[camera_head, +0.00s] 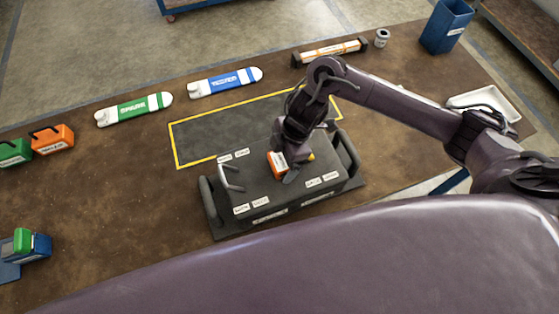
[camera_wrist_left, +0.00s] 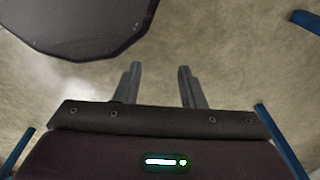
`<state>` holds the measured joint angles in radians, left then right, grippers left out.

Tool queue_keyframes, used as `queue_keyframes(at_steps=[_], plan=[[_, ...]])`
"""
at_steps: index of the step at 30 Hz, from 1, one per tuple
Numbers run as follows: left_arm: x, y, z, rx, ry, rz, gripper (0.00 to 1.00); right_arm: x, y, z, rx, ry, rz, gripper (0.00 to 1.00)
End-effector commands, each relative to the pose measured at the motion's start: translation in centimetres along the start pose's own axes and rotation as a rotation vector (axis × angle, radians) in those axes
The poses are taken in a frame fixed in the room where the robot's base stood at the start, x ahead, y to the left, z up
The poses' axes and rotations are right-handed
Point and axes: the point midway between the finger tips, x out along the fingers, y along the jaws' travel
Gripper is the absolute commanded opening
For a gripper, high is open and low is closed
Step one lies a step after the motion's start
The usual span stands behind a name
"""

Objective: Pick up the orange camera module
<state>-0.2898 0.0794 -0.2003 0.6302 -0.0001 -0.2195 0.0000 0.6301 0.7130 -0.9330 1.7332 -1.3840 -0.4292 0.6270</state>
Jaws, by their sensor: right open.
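A small orange block with a white label (camera_head: 277,163), which looks like the orange camera module, sits at the top of the dark grey drone body (camera_head: 255,192). My right gripper (camera_head: 293,172) is right over it, pointing down, and covers part of it. Its fingers are open, and I cannot tell whether they touch the block. My left gripper (camera_wrist_left: 160,72) shows in the left wrist view with its two fingers apart and nothing between them, above the bare floor.
A larger orange box with a black handle (camera_head: 52,139) stands beside a green one (camera_head: 14,152) at the left. Green (camera_head: 134,109) and blue (camera_head: 225,82) labelled bars lie behind the drone body. A blue bin (camera_head: 445,27) and white tray (camera_head: 484,104) are at the right.

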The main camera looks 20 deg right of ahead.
Motion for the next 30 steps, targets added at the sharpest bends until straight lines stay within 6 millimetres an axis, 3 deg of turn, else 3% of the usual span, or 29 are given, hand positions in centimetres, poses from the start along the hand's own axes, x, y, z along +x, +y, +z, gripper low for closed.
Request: queue_keyframes(at_steps=[1, 13, 23, 30], plan=[[0.0, 0.0, 0.2, 0.000, -0.003, 0.000, 0.36, 0.0, 0.0, 0.0, 0.000, 0.000, 0.000, 0.89], [0.0, 0.2, 1.6, 0.001, -0.023, 0.003, 0.36, -0.1, 0.0, 0.0, 0.000, 0.000, 0.001, 0.39], [0.0, 0.2, 1.6, 0.000, -0.023, 0.003, 0.36, -0.5, 0.1, -0.2, -0.001, 0.001, 0.003, 0.39], [0.2, 0.2, 1.6, 0.000, -0.023, 0.002, 0.36, -3.2, 0.2, -1.0, -0.004, 0.001, 0.006, 0.39]])
